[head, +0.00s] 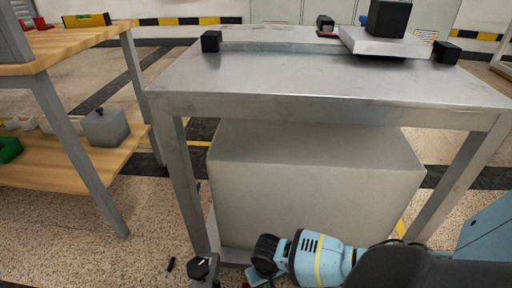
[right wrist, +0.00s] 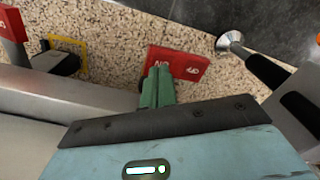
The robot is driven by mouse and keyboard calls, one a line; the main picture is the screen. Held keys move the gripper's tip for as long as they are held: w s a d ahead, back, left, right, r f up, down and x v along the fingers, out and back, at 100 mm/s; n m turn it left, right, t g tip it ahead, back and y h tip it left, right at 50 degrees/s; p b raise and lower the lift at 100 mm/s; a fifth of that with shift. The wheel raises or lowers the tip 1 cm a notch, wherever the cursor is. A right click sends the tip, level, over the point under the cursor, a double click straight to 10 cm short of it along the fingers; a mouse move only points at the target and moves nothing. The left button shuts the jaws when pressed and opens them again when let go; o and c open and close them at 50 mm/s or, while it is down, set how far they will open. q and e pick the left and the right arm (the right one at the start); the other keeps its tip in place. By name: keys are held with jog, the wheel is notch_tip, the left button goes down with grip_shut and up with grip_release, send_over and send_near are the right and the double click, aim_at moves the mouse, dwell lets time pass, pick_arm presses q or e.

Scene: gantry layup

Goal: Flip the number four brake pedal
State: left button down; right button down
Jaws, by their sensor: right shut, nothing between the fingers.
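A red plate (right wrist: 178,63) with white upside-down lettering lies low over the speckled floor in the right wrist view. It is probably a brake pedal; its number is too small to read surely. My right gripper (right wrist: 158,80) has its green fingers shut together with nothing between them. The fingertips overlap the plate's near edge in the picture; I cannot tell whether they touch it. In the head view my right arm reaches down at the table's front, and its fingers are not clear. My left gripper is not in view.
A steel table (head: 320,105) with a large grey box (head: 310,180) beneath it stands ahead. A second red plate (right wrist: 12,23) and a yellow frame (right wrist: 83,57) are at the wrist view's left. A wooden bench (head: 75,45) stands left.

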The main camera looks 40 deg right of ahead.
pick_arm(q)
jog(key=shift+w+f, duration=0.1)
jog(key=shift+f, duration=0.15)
pick_arm(e)
jog(key=shift+f, duration=0.45)
dwell(0.3)
